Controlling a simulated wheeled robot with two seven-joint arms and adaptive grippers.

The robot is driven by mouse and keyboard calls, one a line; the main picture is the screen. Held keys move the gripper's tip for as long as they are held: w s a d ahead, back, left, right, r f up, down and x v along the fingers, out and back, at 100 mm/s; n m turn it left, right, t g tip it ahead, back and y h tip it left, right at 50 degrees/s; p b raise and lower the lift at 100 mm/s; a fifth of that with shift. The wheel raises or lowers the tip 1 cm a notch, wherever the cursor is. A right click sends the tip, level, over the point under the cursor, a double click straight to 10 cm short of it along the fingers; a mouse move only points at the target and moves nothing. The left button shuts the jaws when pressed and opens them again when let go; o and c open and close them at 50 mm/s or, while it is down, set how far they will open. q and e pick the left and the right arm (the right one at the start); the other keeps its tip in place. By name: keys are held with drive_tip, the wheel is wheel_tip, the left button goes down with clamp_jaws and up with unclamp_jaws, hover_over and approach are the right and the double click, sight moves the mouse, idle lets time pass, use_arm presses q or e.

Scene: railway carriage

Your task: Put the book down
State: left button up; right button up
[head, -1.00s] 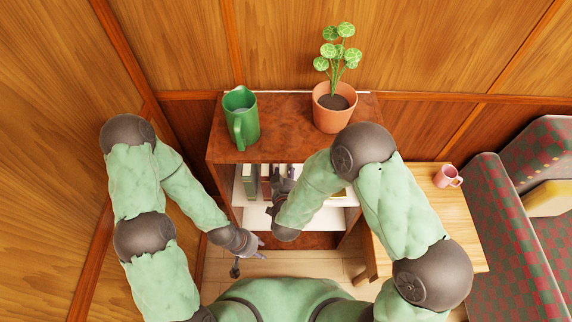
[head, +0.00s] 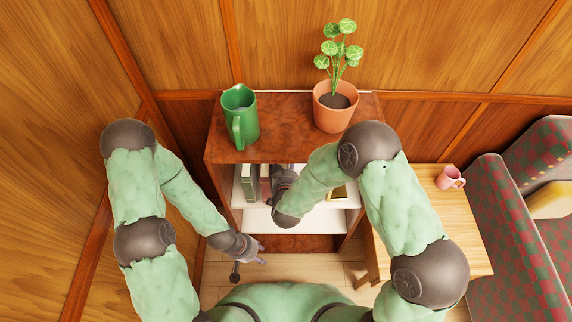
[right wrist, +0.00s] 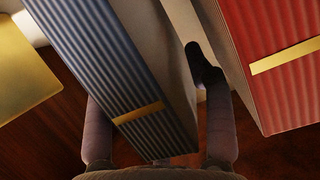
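A dark blue ribbed book (right wrist: 115,75) with a gold band stands between the fingers of my right gripper (right wrist: 155,105) in the right wrist view. One finger is on each side, and the right fingertip bends in against the book's side; the left fingertip is hidden by the book. In the head view my right gripper (head: 284,178) reaches into the upper compartment of the bookcase (head: 285,145), its fingers and the held book mostly hidden. My left gripper (head: 249,265) hangs low in front of the bookcase, fingers spread and empty.
A red book (right wrist: 275,60) stands close beside the right finger. A gold item (right wrist: 25,70) lies on the other side. A green jug (head: 240,117) and a potted plant (head: 335,107) stand on the bookcase top. A pink mug (head: 449,178) is on the side table (head: 452,225).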

drive_tip(key=shift+r, duration=0.15)
drive_tip(key=shift+s+r, duration=0.15)
drive_tip(key=shift+s, duration=0.15)
drive_tip(key=p+v, duration=0.4)
drive_tip(key=v, duration=0.6)
drive_tip(key=s+d+f+m+g+y, duration=0.1)
drive_tip(key=s+d+f+g, duration=0.15)
drive_tip(key=f, duration=0.35)
drive_tip(key=s+d+f+g, duration=0.1)
drive_tip(key=d+f+g, duration=0.2)
drive_tip(key=f+g, duration=0.15)
drive_tip(key=s+d+f+g+y, duration=0.1)
drive_tip(key=s+d+f+g, duration=0.1)
drive_tip(key=s, duration=0.3)
drive_tip(key=s+d+f+m+g+y, duration=0.1)
drive_tip(key=s+d+f+g+y, duration=0.1)
drive_tip(key=s+f+g, duration=0.2)
drive_tip(key=s+f, duration=0.1)
drive_tip(key=s, duration=0.1)
drive_tip(key=shift+s+d+f, duration=0.15)
drive_tip(key=shift+s+f, duration=0.05)
drive_tip(key=shift+s, duration=0.05)
